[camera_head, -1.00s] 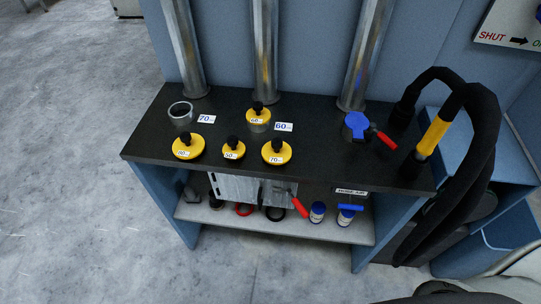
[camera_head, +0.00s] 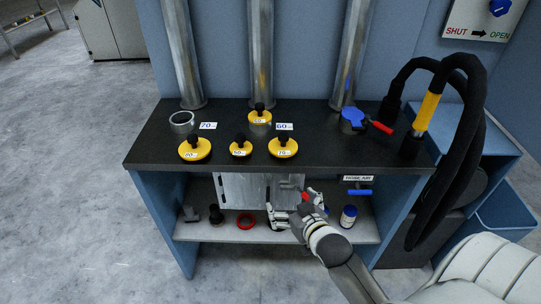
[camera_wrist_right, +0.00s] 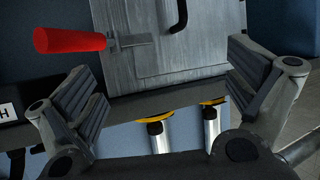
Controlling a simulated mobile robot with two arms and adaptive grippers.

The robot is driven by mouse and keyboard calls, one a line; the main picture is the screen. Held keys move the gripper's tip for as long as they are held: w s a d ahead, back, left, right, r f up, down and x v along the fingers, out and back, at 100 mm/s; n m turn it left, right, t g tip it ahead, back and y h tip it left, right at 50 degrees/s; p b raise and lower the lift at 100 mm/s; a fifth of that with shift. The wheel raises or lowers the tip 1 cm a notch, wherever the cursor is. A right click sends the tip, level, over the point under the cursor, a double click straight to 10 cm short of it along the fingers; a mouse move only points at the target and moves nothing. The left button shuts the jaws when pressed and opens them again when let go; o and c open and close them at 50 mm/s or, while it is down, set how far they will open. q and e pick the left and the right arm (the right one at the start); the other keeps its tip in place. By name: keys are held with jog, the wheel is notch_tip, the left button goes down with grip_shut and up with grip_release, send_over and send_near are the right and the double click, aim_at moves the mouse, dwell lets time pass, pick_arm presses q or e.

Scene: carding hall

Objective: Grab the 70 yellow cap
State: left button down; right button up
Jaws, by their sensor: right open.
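The 70 yellow cap (camera_head: 283,147), a round yellow disc with a black knob and a 70 label, lies on the dark bench top at the right end of the front row of caps. My right gripper (camera_head: 297,207) is open in front of the bench, lower than the cap and apart from it, near the shelf. In the right wrist view its two fingers (camera_wrist_right: 165,95) are spread with nothing between them touching. Yellow edges above metal tubes show low in that view; I cannot tell which caps they are. My left gripper is not in view.
Other yellow caps lie left of it, labelled 50 (camera_head: 240,149) and apparently 80 (camera_head: 194,149); another sits on the 60 port (camera_head: 260,119). An open port (camera_head: 181,121) stands by the 70 tag. A blue valve (camera_head: 353,118) and black hose (camera_head: 470,130) stand right. A red handle (camera_wrist_right: 68,40) is near my gripper.

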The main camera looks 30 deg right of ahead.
aim_at(285, 143)
jog(key=w+d+r+t, duration=0.1)
jog(key=r, duration=0.2)
jog(key=w+d+r+t, duration=0.1)
jog(key=r+t, duration=0.1)
jog(key=r, duration=0.1)
jog(key=w+d+r+t, duration=0.1)
jog(key=r, duration=0.2)
jog(key=shift+w+d+r+m+t+h, duration=0.25)
jog(key=shift+w+d+m+t+h, duration=0.05)
jog(key=shift+h, duration=0.1)
jog(key=shift+w+r, duration=0.1)
jog(key=shift+r, duration=0.25)
jog(key=w, duration=0.3)
jog(key=w+d, duration=0.1)
jog(key=w, duration=0.1)
jog(key=shift+w, duration=0.45)
jog(key=w, duration=0.1)
jog(key=w+d+p, duration=0.1)
jog(key=w, duration=0.1)
jog(key=shift+w+r, duration=0.15)
jog(key=shift+w+d, duration=0.1)
jog(key=shift+w, duration=0.55)
